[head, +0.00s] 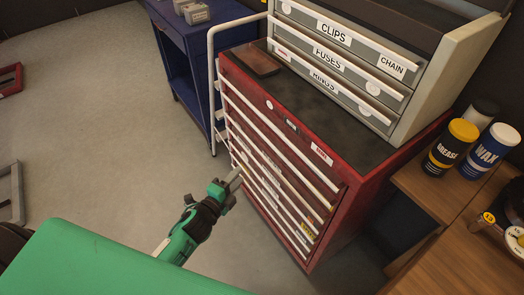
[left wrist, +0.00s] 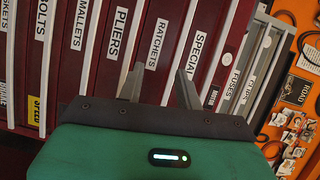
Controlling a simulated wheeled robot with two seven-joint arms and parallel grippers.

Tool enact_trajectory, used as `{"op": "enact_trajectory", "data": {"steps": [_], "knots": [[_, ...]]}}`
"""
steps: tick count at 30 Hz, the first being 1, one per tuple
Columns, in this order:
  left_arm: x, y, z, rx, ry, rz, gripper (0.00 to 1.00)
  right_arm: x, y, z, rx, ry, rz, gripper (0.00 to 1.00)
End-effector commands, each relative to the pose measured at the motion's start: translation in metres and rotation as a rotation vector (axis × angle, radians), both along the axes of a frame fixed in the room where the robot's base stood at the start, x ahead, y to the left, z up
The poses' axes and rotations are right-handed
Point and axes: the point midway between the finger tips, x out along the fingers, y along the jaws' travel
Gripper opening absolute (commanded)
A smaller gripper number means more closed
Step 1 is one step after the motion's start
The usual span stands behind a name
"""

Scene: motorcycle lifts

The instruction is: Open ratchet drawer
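The red tool cabinet (head: 290,150) stands in the middle of the head view, with a stack of drawers with long pale handle strips. All its drawers look shut. In the left wrist view the ratchet drawer (left wrist: 157,44) is labelled RATCHETS, between PLIERS and SPECIAL. My left gripper (head: 234,180) is at the cabinet front, near its left side. Nothing is gripped; I cannot tell whether the fingers touch. My right gripper is not in view.
A grey drawer unit (head: 338,65) labelled CLIPS, FUSES and RINGS sits on the cabinet. A blue cart (head: 180,50) stands behind left. Grease (head: 450,147) and wax (head: 490,150) tubs stand on a wooden bench (head: 425,190) at right. The floor in front is clear.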

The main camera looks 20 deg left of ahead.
Motion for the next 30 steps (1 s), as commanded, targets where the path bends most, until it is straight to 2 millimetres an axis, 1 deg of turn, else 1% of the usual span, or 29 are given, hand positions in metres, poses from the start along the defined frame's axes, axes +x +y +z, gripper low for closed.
{"op": "enact_trajectory", "data": {"steps": [1, 3, 7, 11, 24, 30], "knots": [[0.001, -0.003, 0.011, 0.023, -0.038, -0.013, 0.35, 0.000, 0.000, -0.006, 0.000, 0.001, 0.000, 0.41], [0.001, -0.005, 0.024, 0.049, -0.074, -0.023, 0.35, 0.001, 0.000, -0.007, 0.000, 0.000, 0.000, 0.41], [0.007, -0.008, 0.035, 0.065, -0.098, -0.030, 0.35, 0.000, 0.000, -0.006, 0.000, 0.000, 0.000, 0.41], [0.022, -0.012, 0.036, 0.064, -0.099, -0.029, 0.35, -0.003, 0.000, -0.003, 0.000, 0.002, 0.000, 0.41], [0.096, -0.032, 0.035, 0.062, -0.096, -0.029, 0.35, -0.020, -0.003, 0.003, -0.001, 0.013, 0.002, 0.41], [0.122, -0.040, 0.034, 0.061, -0.095, -0.029, 0.35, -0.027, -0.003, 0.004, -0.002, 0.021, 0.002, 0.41]]}}
